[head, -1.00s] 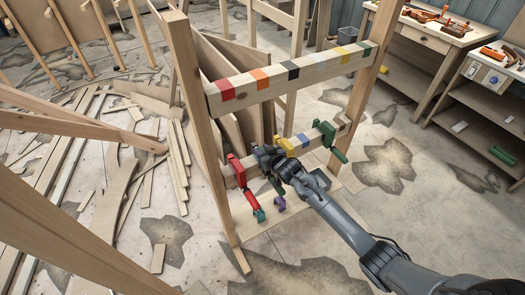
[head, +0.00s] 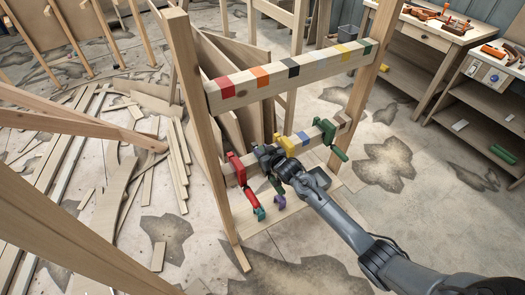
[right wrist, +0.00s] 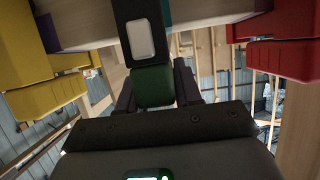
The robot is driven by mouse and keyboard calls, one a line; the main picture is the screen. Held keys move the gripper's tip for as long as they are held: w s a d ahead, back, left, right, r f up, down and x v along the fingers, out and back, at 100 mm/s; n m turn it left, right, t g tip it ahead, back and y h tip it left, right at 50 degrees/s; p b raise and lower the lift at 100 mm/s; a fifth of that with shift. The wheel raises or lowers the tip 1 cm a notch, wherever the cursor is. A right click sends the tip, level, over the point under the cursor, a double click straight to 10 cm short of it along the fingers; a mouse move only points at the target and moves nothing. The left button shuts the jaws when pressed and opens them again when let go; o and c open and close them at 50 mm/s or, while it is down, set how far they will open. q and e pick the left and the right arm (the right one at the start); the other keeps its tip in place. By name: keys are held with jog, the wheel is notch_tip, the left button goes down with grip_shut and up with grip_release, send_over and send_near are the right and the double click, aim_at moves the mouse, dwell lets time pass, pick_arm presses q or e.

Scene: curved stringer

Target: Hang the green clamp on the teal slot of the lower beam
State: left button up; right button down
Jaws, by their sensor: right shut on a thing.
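My right gripper (head: 270,163) is at the lower beam (head: 315,137), between a red clamp (head: 236,169) on its left and a yellow clamp (head: 285,143) on its right. In the right wrist view, its fingers (right wrist: 155,90) are shut on the green clamp (right wrist: 152,86). A dark jaw with a grey pad (right wrist: 140,40) reaches up from it in front of the beam. A teal patch (right wrist: 166,12) shows on the beam just beside that jaw. I cannot tell whether the clamp rests on the beam. My left gripper is out of view.
Another green clamp (head: 329,138) hangs near the lower beam's right end. The upper beam (head: 245,92), with several coloured patches, crosses above between two wooden posts (head: 195,110). Loose boards (head: 120,195) lie at left. Workbenches stand at the back right.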

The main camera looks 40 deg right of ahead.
jog(key=shift+r, duration=0.15)
jog(key=c, duration=0.7)
grip_release()
jog(key=shift+w, duration=0.1)
jog(key=shift+f, duration=0.25)
jog(key=shift+s+r, duration=0.3)
jog(key=shift+s, duration=0.2)
jog(key=shift+p+v, duration=1.6)
jog(key=shift+v, duration=3.35)
